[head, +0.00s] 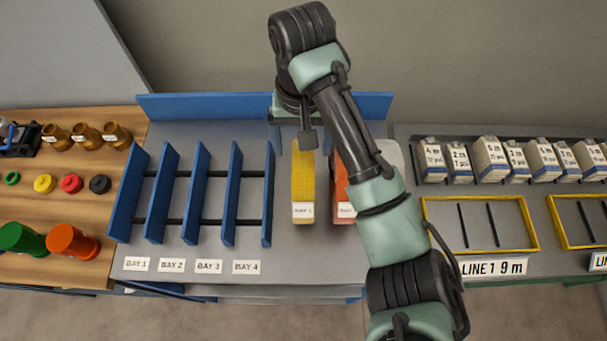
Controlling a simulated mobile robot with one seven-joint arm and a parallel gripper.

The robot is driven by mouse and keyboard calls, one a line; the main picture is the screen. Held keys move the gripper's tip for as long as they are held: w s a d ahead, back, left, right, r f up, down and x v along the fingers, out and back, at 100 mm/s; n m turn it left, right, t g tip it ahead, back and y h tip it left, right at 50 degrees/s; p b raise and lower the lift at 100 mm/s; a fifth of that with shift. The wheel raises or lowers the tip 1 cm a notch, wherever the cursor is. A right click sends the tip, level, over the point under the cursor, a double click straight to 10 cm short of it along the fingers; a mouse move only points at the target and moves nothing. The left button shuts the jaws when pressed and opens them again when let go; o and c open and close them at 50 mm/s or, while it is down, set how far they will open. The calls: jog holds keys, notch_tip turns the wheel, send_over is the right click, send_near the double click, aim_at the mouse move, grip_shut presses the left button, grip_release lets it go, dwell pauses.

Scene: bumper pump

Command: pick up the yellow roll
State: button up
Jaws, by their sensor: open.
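The yellow roll (303,180) is a long yellow piece with a white label on its near end. It lies lengthwise front to back on the grey bench top, right of the blue rack. My gripper (293,142) is at the far end of the yellow roll, pointing down, open with nothing seen between its fingers. Its fingers are partly hidden, and I cannot tell whether they touch the roll.
An orange labelled piece (341,202) lies close to the right, partly behind my arm. The blue rack (232,195) with upright dividers stands left, above several bay labels. Cartons (490,160) and yellow frames (480,249) are on the right bench. Bare bench lies in front.

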aim_at(303, 173)
notch_tip(303, 173, down, 10)
jog(key=p, duration=0.3)
jog(key=shift+s+d+f, duration=0.1)
jog(key=shift+s, duration=0.05)
grip_shut()
dwell(0.7)
